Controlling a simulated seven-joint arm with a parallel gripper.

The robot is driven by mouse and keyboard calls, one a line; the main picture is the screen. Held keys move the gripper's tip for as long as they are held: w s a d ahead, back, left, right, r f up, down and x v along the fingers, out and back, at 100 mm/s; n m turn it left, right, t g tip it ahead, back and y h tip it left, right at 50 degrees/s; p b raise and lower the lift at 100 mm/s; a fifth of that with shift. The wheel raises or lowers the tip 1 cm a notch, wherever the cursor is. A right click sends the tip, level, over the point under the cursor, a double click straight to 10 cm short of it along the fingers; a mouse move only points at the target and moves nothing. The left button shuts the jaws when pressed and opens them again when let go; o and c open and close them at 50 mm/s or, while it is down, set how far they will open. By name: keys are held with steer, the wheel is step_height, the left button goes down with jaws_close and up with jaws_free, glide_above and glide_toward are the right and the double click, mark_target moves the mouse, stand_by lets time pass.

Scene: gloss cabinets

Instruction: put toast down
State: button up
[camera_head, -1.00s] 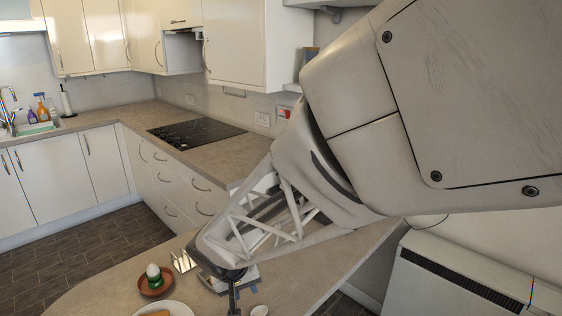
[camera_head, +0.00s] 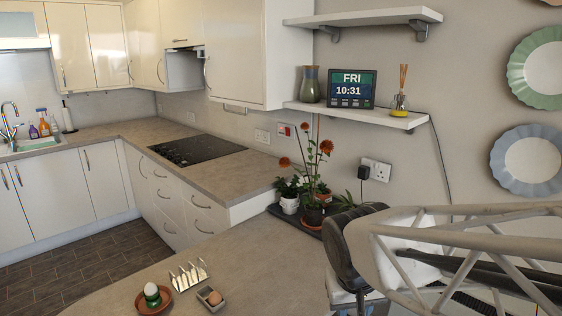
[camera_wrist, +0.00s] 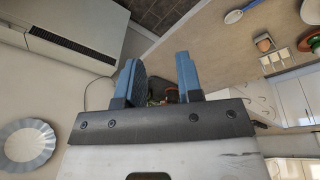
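I make out no toast in either current view. My gripper (camera_wrist: 157,72) shows in the wrist view with its two blue fingers apart and nothing between them. It is off to the side of the counter items, which lie at the upper right of that view. A metal toast rack (camera_head: 188,275) stands on the near counter in the head view and looks empty. It also shows in the wrist view (camera_wrist: 274,59). In the head view my gripper is out of frame; only part of my arm shows at the lower right.
Beside the rack are an egg in a green cup on a brown saucer (camera_head: 153,299) and a small dish with a brown egg-like thing (camera_head: 211,296). A spoon (camera_wrist: 234,17) lies nearby.

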steer(key=s+d+r, duration=0.2)
steer(key=s+d, duration=0.3)
steer(key=s, duration=0.2)
steer(key=shift+s+d+r+m+y, duration=0.2)
steer(key=shift+s+d+m+y, duration=0.1)
steer(key=shift+m+y, duration=0.1)
